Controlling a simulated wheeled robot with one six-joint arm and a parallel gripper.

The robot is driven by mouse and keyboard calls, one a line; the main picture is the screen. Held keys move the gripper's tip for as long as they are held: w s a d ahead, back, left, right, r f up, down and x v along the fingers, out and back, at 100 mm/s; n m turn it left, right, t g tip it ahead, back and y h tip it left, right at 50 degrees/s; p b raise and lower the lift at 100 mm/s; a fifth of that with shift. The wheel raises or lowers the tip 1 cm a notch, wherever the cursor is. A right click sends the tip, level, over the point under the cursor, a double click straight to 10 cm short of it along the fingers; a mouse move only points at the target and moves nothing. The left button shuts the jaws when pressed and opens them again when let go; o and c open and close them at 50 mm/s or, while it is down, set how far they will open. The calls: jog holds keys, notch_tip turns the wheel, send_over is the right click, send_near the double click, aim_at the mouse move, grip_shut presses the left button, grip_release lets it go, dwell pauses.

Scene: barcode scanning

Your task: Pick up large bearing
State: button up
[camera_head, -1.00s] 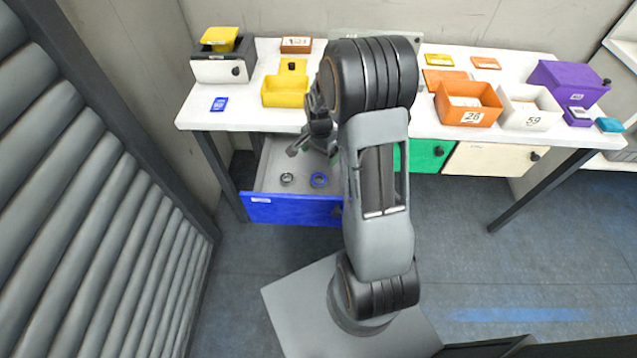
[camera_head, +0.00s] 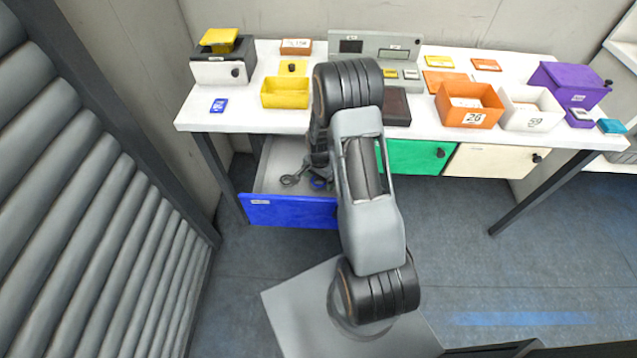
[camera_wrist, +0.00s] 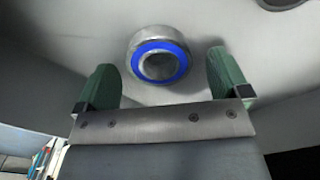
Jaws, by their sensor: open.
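A bearing with a blue ring (camera_wrist: 158,62) lies on the grey floor of the open blue drawer (camera_head: 290,211). In the head view this bearing (camera_head: 318,184) is partly hidden by my arm. It looks a little larger than the grey bearing (camera_head: 288,180) to its left. My gripper (camera_wrist: 163,78) is open and empty inside the drawer space. In the wrist view its two green fingers stand to the left and right of the blue-ringed bearing, which shows just ahead of them, apart from both. A dark ring (camera_wrist: 281,3) is cut off at the top right edge.
The drawer walls stand close around my gripper. Above is the white table (camera_head: 235,118) with a yellow bin (camera_head: 285,97), an orange bin (camera_head: 470,106) and a white bin (camera_head: 531,112). A green drawer (camera_head: 418,156) is shut at the right. A grey slatted wall (camera_head: 90,200) stands left.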

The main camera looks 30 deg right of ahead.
jog(key=shift+f, duration=0.4)
jog(key=c, duration=1.1)
